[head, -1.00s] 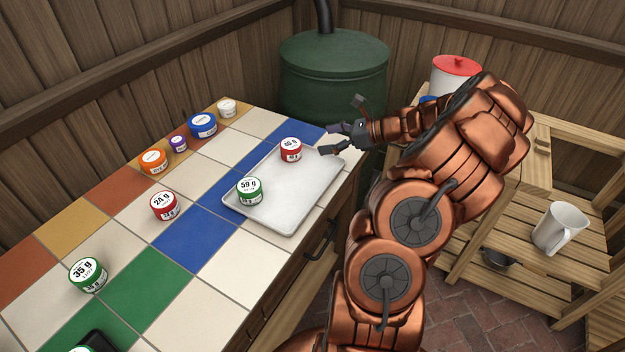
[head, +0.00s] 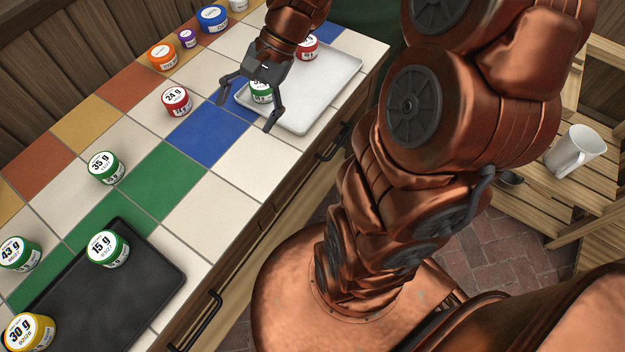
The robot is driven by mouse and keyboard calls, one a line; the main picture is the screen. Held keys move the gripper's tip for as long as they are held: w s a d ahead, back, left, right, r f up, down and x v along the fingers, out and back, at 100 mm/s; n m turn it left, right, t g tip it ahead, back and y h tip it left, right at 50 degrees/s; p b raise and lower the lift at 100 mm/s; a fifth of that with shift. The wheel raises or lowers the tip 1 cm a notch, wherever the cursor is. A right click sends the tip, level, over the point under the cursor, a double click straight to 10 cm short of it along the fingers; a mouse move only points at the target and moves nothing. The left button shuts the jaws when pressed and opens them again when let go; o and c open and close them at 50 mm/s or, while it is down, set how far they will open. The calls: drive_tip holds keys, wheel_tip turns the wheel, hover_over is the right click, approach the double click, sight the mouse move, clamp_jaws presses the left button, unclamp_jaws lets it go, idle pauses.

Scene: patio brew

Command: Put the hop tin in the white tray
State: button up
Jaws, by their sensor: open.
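The white tray (head: 325,90) lies at the counter's right end and holds a green-banded tin (head: 262,95) and a red-banded tin (head: 307,48), both partly hidden by my arm. My gripper (head: 245,114) is open and empty, fingers pointing down, at the tray's left end in front of the green-banded tin. Outside the tray stand a red 24 g tin (head: 176,102), a green 35 g tin (head: 106,168), a green 15 g tin (head: 107,249), a green 43 g tin (head: 18,253) and a yellow 30 g tin (head: 30,333). I cannot read which is the hop tin.
A black tray (head: 150,285) at the near end carries the 15 g tin. Orange (head: 163,57), purple (head: 187,39) and blue (head: 213,19) tins line the counter's back. A white mug (head: 574,152) stands on a wooden shelf at right. Tiles between the 24 g and 35 g tins are clear.

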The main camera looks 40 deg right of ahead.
drive_tip(key=s+f+n+g+h, duration=0.1)
drive_tip(key=s+n+h, duration=0.6)
drive_tip(key=s, duration=1.2)
drive_tip(key=n+g, duration=0.1)
drive_tip(key=n, duration=0.2)
drive_tip(key=shift+d+f+n, duration=0.35)
drive_tip(key=shift+d+n, duration=0.05)
wheel_tip(320, 180, up, 11)
drive_tip(key=p, duration=1)
drive_tip(key=shift+w, duration=0.15)
